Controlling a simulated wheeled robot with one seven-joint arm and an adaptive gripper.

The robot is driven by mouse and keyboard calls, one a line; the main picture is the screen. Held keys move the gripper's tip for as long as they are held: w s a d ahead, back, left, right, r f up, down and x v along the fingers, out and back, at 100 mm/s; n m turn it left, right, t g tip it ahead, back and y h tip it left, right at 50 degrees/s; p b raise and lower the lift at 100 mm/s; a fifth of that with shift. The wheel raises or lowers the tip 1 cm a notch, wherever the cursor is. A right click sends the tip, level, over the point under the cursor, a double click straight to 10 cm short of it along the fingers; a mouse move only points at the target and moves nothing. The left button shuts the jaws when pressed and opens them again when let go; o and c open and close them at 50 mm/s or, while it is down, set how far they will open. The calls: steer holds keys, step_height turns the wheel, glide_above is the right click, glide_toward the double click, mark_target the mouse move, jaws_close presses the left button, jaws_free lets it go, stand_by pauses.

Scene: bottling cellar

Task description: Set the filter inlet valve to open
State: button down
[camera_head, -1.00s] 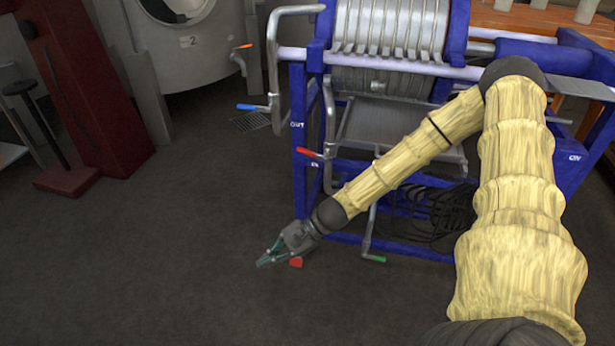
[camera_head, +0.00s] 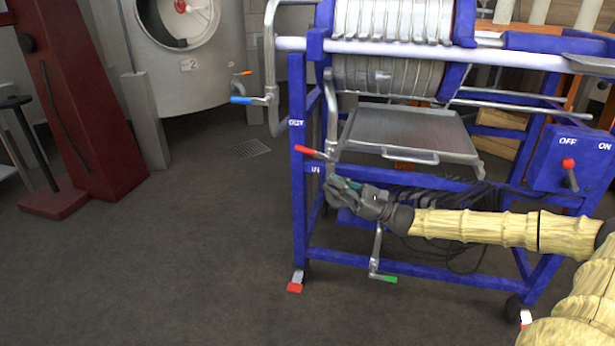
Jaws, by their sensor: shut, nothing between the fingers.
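The plate filter's blue frame (camera_head: 299,215) bears OUT and IN labels on its left post. A red-handled valve lever (camera_head: 309,150) sits between these labels, on the upright pipe beside the post. I take it for the inlet valve because IN is just below it. The lever points left, roughly level and across the pipe. My gripper (camera_head: 340,188) is shut and empty, just below and right of the lever, in front of the pipe's lower part. I cannot tell whether it touches the pipe. The gripper hides the pipe's lower end.
A blue-handled valve (camera_head: 248,100) is on the bent pipe at upper left. A green-handled valve (camera_head: 385,278) hangs low under the filter. A switch box (camera_head: 572,160) marked OFF and ON is at right. A steel tank (camera_head: 190,65) stands behind.

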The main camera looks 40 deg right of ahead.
mark_target(313, 151)
steer(key=shift+t, duration=0.3)
steer(key=shift+d+r+b+x, duration=0.1)
steer(key=shift+b+x, duration=0.75)
steer(key=shift+x, duration=0.65)
steer(key=shift+d+r+b+x, duration=0.15)
steer(key=shift+b+x, duration=0.7)
steer(key=shift+x, duration=0.7)
steer(key=shift+d+r+b+x, duration=0.1)
steer(key=shift+b+x, duration=0.75)
steer(key=shift+x, duration=0.65)
